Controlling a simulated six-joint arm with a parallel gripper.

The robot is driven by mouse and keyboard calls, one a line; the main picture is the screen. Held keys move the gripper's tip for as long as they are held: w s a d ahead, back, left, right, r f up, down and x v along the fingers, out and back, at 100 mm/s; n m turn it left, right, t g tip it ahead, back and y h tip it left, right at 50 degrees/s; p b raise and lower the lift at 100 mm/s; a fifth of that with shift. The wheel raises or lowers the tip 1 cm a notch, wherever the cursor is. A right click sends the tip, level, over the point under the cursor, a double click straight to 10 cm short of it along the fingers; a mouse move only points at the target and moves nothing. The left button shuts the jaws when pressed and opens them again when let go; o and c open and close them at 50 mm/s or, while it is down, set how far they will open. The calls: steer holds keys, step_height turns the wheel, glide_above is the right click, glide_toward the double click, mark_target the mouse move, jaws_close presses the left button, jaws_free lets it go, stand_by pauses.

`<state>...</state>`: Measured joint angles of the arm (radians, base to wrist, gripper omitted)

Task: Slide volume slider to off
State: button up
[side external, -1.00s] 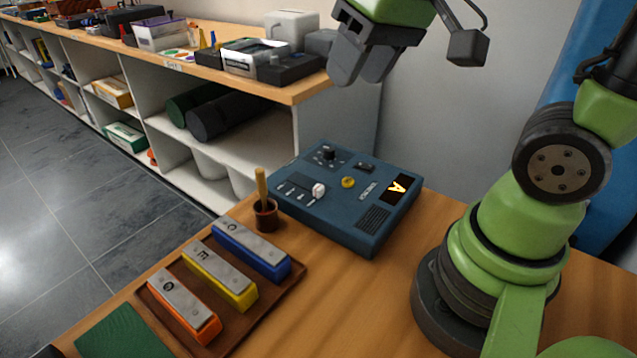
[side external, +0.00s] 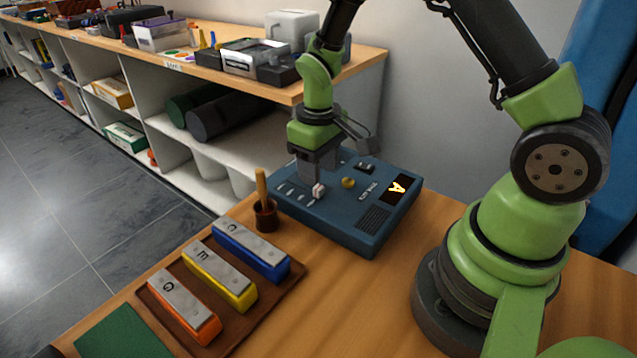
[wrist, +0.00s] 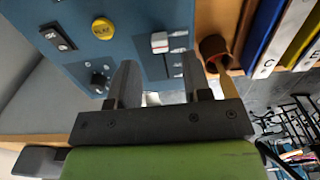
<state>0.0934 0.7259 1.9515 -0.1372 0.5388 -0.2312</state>
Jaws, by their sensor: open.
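The blue instrument box (side external: 340,222) sits on the wooden table. Its slider has a white knob (side external: 319,190), which also shows in the wrist view (wrist: 159,42) beside several small light marks. My gripper (side external: 308,190) points down over the box, with its fingertips low and close to the knob. In the wrist view the two fingers of my gripper (wrist: 159,72) are apart, with the knob just beyond the tips and between their lines. I cannot tell whether a finger touches the knob. The slider's slot is partly hidden by my fingers.
The box also carries a yellow button (wrist: 102,29), a switch (wrist: 58,37), a black dial (wrist: 98,80) and a lit letter display (side external: 398,188). A brown cup with a stick (side external: 266,215) and chime bars (side external: 250,250) stand close to its left. A shelf (side external: 290,92) stands behind.

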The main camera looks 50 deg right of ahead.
mark_target(319, 191)
steer(key=shift+f, duration=2.15)
jaws_close()
